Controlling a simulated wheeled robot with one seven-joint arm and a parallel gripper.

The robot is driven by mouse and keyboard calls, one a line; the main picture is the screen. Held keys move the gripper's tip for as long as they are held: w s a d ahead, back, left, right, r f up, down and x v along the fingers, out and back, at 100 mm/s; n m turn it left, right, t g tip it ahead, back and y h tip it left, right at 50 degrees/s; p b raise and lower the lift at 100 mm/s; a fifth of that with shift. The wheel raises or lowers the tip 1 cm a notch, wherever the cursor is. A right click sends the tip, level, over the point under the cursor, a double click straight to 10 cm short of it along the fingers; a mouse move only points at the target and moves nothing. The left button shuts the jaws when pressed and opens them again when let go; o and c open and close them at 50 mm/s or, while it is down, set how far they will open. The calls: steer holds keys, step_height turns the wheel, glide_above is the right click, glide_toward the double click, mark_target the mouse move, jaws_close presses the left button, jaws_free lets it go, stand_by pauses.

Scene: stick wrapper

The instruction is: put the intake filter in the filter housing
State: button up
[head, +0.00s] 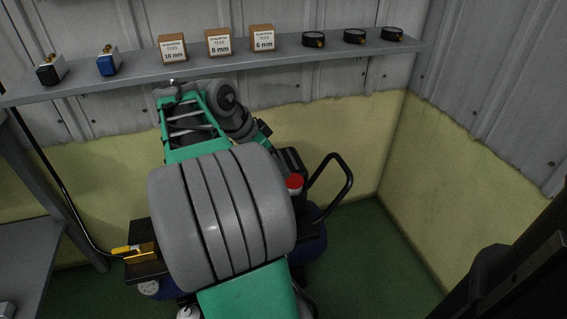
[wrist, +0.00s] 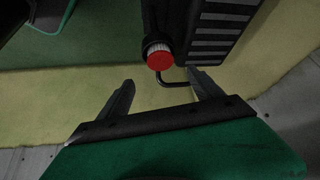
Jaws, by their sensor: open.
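My gripper (wrist: 161,75) is open in the wrist view, its two dark fingers apart with nothing between them. Just beyond the fingertips is a red round cap (wrist: 159,60) with a pale ribbed ring, on a black upright part. The same red cap shows in the head view (head: 294,182), on the machine behind my arm. I cannot tell whether this is the intake filter or the filter housing, and neither is clearly recognisable elsewhere. In the head view my arm's large grey joint covers much of the machine, and the fingers are not clearly visible.
A black finned block (wrist: 222,25) is close to the right finger. A black looped handle (head: 333,180) rises right of the red cap. A wall shelf (head: 210,75) carries boxes, small blocks and black round items. A yellow item (head: 135,251) is at left. Green floor at right is clear.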

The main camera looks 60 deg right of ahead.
steer(key=w+a+f+n+t+y, duration=0.1)
steer(key=w+a+f+n+t, duration=0.1)
steer(key=w+a+n, duration=0.45)
steer(key=w+a+f+n+t+y, duration=0.15)
steer(key=w+a+n, duration=0.25)
steer(key=a+n, duration=0.55)
steer(key=s+a+f+n+y, duration=0.1)
steer(key=a+f+n, duration=0.2)
steer(key=a, duration=0.8)
steer(key=s+a+f+n+t+y, duration=0.1)
steer(key=a+n, duration=0.4)
steer(key=a, duration=0.6)
step_height(320, 180, down, 3)
steer(key=shift+s+a+r+y, duration=0.1)
steer(key=shift+s+a+y, duration=0.1)
steer(key=shift+s+y, duration=0.3)
steer(key=shift+d+t, duration=0.1)
steer(key=shift+t, duration=0.15)
